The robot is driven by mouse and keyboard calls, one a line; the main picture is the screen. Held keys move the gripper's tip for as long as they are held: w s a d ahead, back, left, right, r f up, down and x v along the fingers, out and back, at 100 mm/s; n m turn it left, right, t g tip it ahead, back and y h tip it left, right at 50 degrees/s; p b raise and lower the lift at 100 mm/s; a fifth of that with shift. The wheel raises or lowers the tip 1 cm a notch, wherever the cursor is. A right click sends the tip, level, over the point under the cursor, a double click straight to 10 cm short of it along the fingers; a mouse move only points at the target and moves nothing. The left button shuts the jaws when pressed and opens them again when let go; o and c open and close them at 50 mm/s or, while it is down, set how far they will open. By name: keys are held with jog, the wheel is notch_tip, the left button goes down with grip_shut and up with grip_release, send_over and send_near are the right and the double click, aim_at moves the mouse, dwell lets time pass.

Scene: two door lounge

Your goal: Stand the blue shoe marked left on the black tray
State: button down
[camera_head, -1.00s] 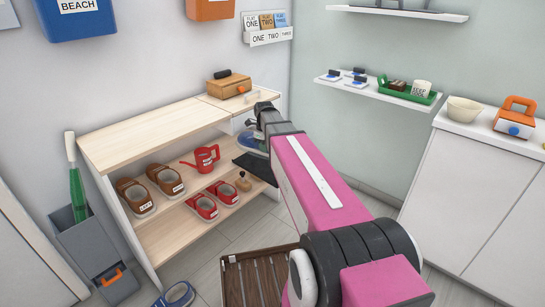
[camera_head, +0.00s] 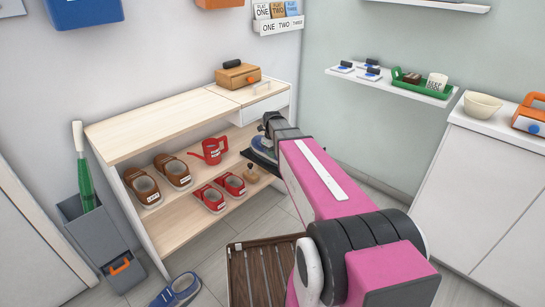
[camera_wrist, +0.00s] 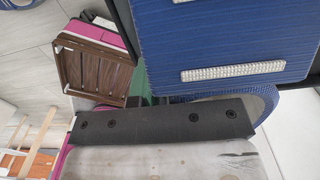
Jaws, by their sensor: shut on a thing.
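My gripper (camera_head: 270,128) is at the right end of the shoe bench's upper shelf, partly hidden by my arm. It is shut on a blue shoe (camera_head: 262,146), seen small and dark there. In the wrist view blue textured material (camera_wrist: 225,40) with a pale strip fills the upper right, very close. The shoe's mark is not readable. The black tray (camera_head: 258,162) shows as a dark slab at the shelf's right end, just under the shoe. I cannot tell whether they touch. Another blue shoe (camera_head: 176,291) lies on the floor at the bottom left.
Brown shoes (camera_head: 172,172), red shoes (camera_head: 210,198) and a red watering can (camera_head: 212,151) stand on the bench's shelves left of my gripper. The bench top (camera_head: 160,123) is above it. A slatted brown rack (camera_head: 262,272) lies on the floor. A small wooden object (camera_head: 251,174) is near the tray.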

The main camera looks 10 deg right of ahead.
jog(key=shift+f, duration=0.9)
jog(key=shift+f, duration=0.15)
jog(key=c, duration=1.2)
grip_release()
